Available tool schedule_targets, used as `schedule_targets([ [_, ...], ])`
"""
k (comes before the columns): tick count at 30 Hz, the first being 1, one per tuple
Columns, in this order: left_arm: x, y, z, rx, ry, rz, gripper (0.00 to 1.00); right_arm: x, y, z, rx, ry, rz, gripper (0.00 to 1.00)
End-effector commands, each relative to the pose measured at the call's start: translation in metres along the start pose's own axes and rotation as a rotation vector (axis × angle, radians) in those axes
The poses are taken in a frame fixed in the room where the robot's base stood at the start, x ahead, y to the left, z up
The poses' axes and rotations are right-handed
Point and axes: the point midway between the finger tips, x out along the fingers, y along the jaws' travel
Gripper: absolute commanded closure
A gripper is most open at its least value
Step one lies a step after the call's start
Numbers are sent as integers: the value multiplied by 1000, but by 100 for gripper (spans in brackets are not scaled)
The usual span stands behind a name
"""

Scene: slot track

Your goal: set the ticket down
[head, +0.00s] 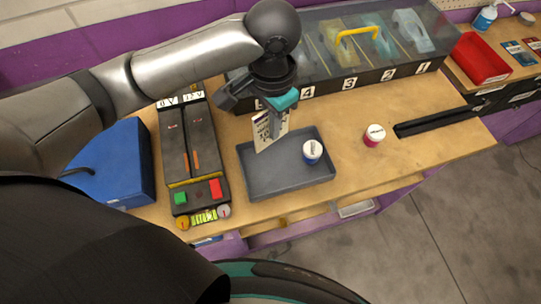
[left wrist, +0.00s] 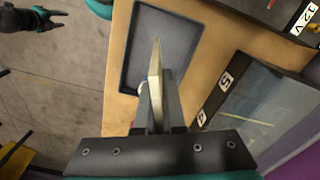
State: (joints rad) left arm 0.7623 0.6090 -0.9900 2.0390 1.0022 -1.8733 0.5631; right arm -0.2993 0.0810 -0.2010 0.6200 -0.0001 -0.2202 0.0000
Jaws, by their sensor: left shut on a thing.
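My left gripper (head: 276,112) is shut on the ticket (head: 266,135), a pale card with dark print. It holds the ticket upright over the left back part of the grey tray (head: 262,182). In the left wrist view the ticket (left wrist: 155,75) shows nearly edge-on between the fingers, with the tray (left wrist: 178,48) beyond it. I cannot tell whether its lower edge touches the tray. What looks like my right gripper (left wrist: 58,18) is small at the top left of the left wrist view, away from the table; its jaws are too small to judge.
A white-and-blue tub (head: 312,151) stands in the tray's right part. A numbered clear-lidded case (head: 350,83) is behind. A dark two-lane track unit (head: 175,150) and blue box (head: 120,165) are left.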

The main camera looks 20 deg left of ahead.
Motion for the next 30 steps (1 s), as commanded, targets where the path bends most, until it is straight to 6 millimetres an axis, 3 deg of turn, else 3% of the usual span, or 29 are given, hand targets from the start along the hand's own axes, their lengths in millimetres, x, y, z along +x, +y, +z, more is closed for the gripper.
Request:
schedule_targets([
  [3, 36, 0, 1, -1, -5, 1, 100, 6, 2, 0, 0, 1, 2, 50],
  [9, 74, 0, 1, 1, -1, 0, 100, 11, 2, 1, 1, 1, 2, 50],
  [14, 86, 0, 0, 1, 0, 0, 100, 13, 2, 1, 1, 1, 2, 50],
  [22, 123, 0, 0, 1, -1, -1, 100, 19, 1, 1, 2, 1, 2, 50],
  [30, 126, 0, 0, 2, 2, -1, 100, 19, 1, 1, 2, 1, 1, 50],
])
